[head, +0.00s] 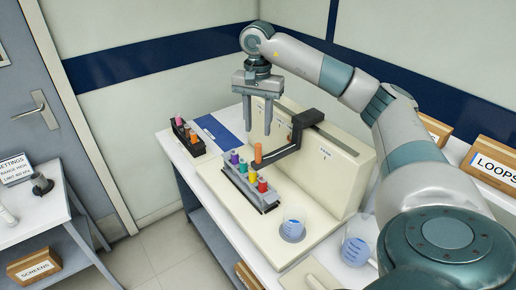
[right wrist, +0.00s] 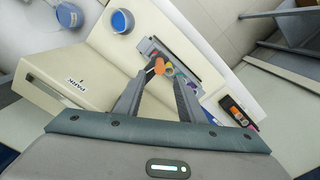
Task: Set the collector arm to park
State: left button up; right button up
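The collector arm (head: 283,153) is a black bent bar on the cream machine (head: 340,165). Its upper end meets a slot in the machine's top, left of the PARK label (head: 326,155). An orange piece (head: 258,153) stands at its free end, near a grey rack (head: 240,186) of coloured columns. My right gripper (head: 258,128) points down above and behind the arm's free end, open and empty. In the right wrist view the orange piece (right wrist: 159,66) shows between the fingertips, seemingly beyond them. The PARK label (right wrist: 73,84) is at left there. My left gripper is not in view.
A beaker with blue liquid (head: 292,229) sits at the machine's front, another (head: 356,249) on the bench to its right. A dark rack (head: 188,137) stands at the left. Boxes, one labelled LOOPS (head: 492,165), are at right.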

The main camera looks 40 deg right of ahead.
jog(key=p, duration=0.3)
send_over(258, 162)
jog(key=f, duration=0.8)
jog(key=shift+w+d, duration=0.35)
jog(key=shift+d, duration=0.05)
jog(key=shift+f, duration=0.8)
grip_shut()
